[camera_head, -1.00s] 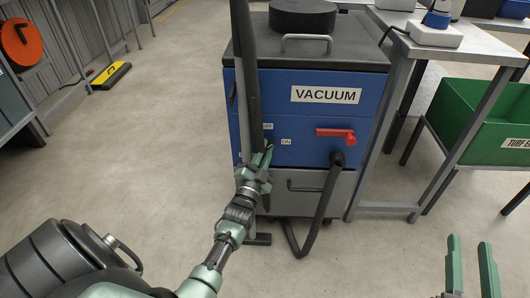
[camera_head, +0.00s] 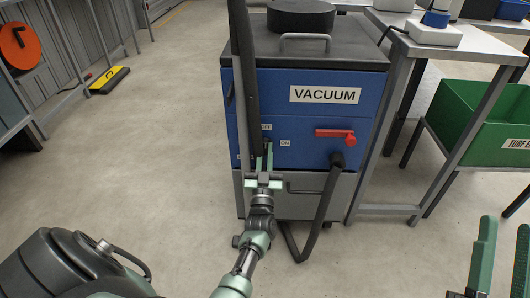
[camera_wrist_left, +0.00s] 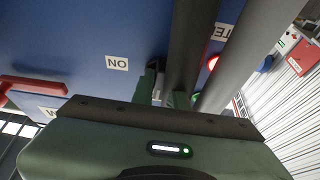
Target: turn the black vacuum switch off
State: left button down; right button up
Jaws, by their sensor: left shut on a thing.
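The blue vacuum (camera_head: 300,115) stands ahead with its VACUUM label. The small ON label (camera_head: 285,142) is on its front panel, with another small label (camera_head: 267,127) up and to the left, partly hidden. My left gripper (camera_head: 264,160) is at the panel beside these labels, shut on the black vacuum switch. The fingers hide most of the switch; in the left wrist view a dark part of the switch (camera_wrist_left: 152,76) shows beside the upside-down ON label (camera_wrist_left: 117,63). My right gripper (camera_head: 503,255) is open and empty at the lower right.
A black upright tube (camera_head: 244,75) runs close beside the left gripper. A red handle (camera_head: 335,134) and a black hose (camera_head: 327,205) are on the vacuum's right. A metal table (camera_head: 455,45) and green bin (camera_head: 475,120) stand at right.

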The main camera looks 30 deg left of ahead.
pick_arm(q)
jog(key=shift+f+n, duration=0.1)
jog(key=shift+n, duration=0.2)
pick_arm(e)
jog(key=shift+s+r, duration=0.1)
pick_arm(q)
jog(key=c, duration=1.4)
grip_release()
